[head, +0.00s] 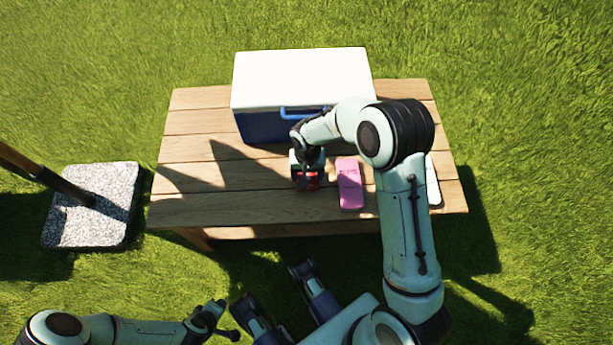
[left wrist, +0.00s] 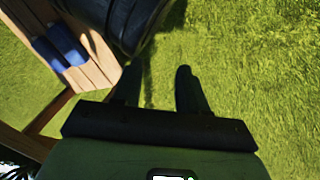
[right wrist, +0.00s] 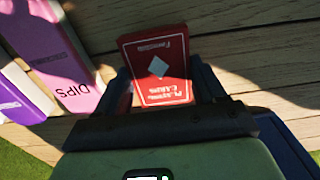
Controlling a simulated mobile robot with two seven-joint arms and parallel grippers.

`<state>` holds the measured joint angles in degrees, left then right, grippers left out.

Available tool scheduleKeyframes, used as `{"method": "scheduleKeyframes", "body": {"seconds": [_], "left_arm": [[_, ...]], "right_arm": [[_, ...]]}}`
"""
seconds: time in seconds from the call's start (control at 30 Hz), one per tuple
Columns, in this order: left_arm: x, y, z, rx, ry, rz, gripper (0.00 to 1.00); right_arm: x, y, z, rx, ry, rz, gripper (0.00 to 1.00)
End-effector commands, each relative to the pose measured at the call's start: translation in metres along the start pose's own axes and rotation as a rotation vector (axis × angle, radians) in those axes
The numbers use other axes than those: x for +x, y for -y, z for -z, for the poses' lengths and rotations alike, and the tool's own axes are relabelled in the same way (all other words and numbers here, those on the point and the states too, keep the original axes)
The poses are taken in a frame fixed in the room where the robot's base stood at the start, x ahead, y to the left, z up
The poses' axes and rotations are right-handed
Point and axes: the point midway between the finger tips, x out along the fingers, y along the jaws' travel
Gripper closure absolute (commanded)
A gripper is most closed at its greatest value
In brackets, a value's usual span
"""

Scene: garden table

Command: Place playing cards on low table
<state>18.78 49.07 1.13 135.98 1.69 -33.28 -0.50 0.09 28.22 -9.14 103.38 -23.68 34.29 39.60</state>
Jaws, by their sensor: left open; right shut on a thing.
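The playing cards (head: 307,181) are a red box, seen just above or on the low wooden table (head: 230,207) near its front edge. In the right wrist view the red box (right wrist: 157,66) has a pale diamond on its face. My right gripper (head: 307,170) is shut on it, a finger on each side. I cannot tell whether the box touches the boards. My left gripper (head: 226,322) is open and empty, low in front of the table. In the left wrist view its fingers (left wrist: 159,88) are apart over grass.
A blue cooler with a white lid (head: 300,78) stands at the table's back. A pink dips box (head: 350,186) lies just right of the cards, and a whitish box (head: 433,183) farther right. A speckled umbrella base (head: 92,230) stands left on the grass. The table's left side is clear.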

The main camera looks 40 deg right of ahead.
Motion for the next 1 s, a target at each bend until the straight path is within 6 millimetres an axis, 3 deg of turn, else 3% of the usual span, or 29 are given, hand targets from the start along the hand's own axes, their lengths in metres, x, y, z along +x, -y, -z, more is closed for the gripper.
{"method": "scheduleKeyframes", "body": {"seconds": [0.03, 0.13, 0.57, 0.6, 0.67, 1.0], "left_arm": [[0.006, 0.005, -0.006, -0.005, 0.017, 0.009, 0.57], [0.01, 0.011, -0.013, -0.011, 0.041, 0.019, 0.57], [0.012, 0.014, -0.018, -0.014, 0.055, 0.024, 0.57], [0.012, 0.014, -0.018, -0.015, 0.057, 0.025, 0.57], [0.012, 0.014, -0.018, -0.014, 0.056, 0.025, 0.57], [0.01, 0.013, -0.016, -0.013, 0.051, 0.023, 0.57]], "right_arm": [[0.013, 0.0, -0.001, 0.0, 0.004, -0.002, 0.63], [0.025, 0.0, 0.0, 0.0, 0.003, -0.001, 0.63], [0.029, 0.0, 0.0, -0.001, 0.001, 0.0, 0.63], [0.029, 0.0, 0.0, -0.001, 0.001, 0.0, 0.24], [0.029, 0.0, 0.0, -0.001, 0.001, 0.0, 0.05], [0.026, 0.0, 0.0, -0.001, 0.0, 0.0, 0.05]]}}
